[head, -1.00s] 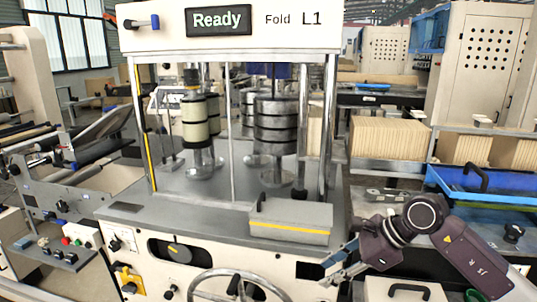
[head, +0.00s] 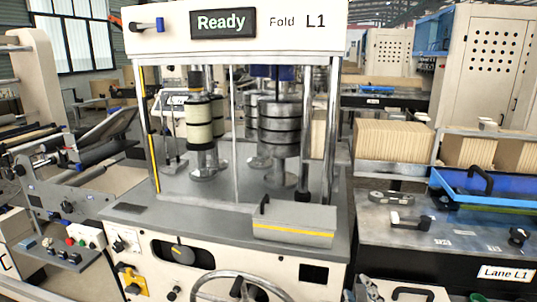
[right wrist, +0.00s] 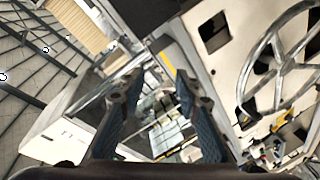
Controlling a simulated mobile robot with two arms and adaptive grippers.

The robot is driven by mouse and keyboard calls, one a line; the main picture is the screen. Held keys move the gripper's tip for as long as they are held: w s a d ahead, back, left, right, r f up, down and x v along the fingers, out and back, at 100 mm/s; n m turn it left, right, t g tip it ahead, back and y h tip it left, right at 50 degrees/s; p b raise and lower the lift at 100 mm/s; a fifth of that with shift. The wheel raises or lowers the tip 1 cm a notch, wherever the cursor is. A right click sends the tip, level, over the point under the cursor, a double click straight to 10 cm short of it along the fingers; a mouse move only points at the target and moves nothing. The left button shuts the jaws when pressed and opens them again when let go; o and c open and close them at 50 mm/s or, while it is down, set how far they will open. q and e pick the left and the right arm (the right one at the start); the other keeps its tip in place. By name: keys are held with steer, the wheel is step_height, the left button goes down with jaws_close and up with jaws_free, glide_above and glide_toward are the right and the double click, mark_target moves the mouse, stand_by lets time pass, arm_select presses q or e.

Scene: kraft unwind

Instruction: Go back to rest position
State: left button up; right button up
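My right gripper (right wrist: 158,82) shows in the right wrist view with its two blue-grey fingers spread apart and nothing between them. Behind the fingers is the pale machine side and the floor area. My left gripper is not in either view.
The kraft unwind machine (head: 200,250) fills the middle, with a handwheel (head: 243,278) low at its front, which also shows in the right wrist view (right wrist: 278,62). A grey table (head: 430,235) with a blue tray (head: 490,190) stands at right.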

steer(key=s+d+f+m+g, duration=0.2)
steer(key=s+f+m+g, duration=0.4)
steer(key=s+f, duration=0.75)
steer(key=s+a+f+m+g, duration=0.1)
steer(key=s+f+g, duration=0.3)
steer(key=s, duration=0.4)
steer(key=s+a+f+m+g, duration=0.1)
steer(key=s+f+g, duration=0.25)
steer(key=s, duration=0.35)
step_height(320, 180, down, 25)
steer(key=s, duration=0.1)
steer(key=s+d+f+g, duration=0.2)
steer(key=s+d+f, duration=0.1)
steer(key=s+f, duration=1.4)
steer(key=shift+s+f+y, duration=0.3)
steer(key=shift+s+f, duration=0.05)
steer(key=shift+s, duration=0.05)
